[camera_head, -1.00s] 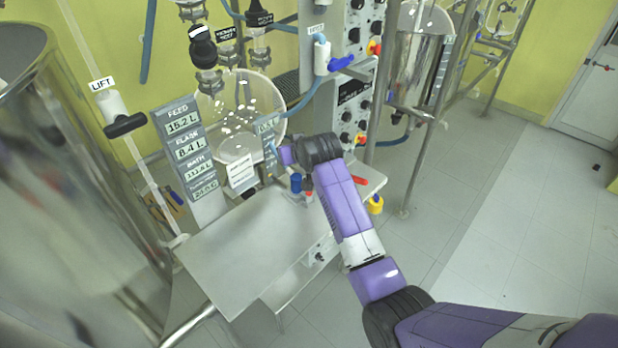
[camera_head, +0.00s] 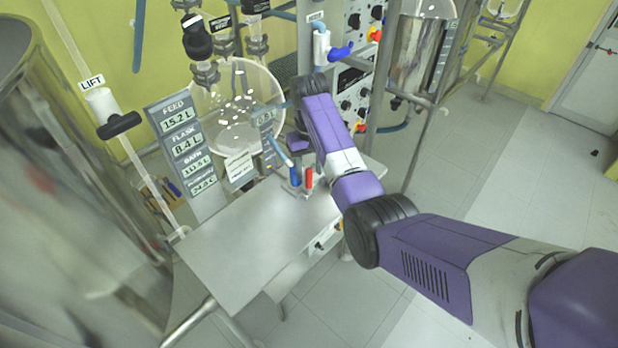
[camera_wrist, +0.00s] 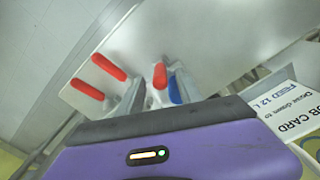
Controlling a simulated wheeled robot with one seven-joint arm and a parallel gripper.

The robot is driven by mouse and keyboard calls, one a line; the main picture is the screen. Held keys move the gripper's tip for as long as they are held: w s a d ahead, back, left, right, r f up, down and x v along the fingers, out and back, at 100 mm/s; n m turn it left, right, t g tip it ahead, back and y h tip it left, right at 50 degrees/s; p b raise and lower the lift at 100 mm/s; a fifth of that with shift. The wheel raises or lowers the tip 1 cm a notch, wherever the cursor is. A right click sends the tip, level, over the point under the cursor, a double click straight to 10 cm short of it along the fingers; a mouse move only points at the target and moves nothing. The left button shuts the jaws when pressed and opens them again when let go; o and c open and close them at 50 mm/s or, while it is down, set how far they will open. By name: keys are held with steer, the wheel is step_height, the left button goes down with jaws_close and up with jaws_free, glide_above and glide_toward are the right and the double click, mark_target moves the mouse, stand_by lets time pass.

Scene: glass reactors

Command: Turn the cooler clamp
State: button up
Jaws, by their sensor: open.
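No label that I can read names the cooler clamp, so I cannot tell which handle is its own. A small blue handle (camera_head: 294,176) and a red handle (camera_head: 308,177) stand side by side at the back of the metal table. In the wrist view a red handle (camera_wrist: 160,76) and a blue handle (camera_wrist: 174,89) lie just ahead of my gripper (camera_wrist: 157,88), between its grey fingers. The gripper is open and appears to hold nothing. In the head view my gripper is partly hidden by the arm, close above the handles.
Two more red handles (camera_wrist: 109,67) show at the left in the wrist view. A glass flask (camera_head: 238,105) and a readout panel (camera_head: 185,150) stand behind the metal table (camera_head: 240,250). A blue valve handle (camera_head: 341,51) is on the column. The tabletop is mostly clear.

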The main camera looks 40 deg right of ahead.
mark_target(309, 179)
steer(key=shift+f, duration=2.3)
jaws_close()
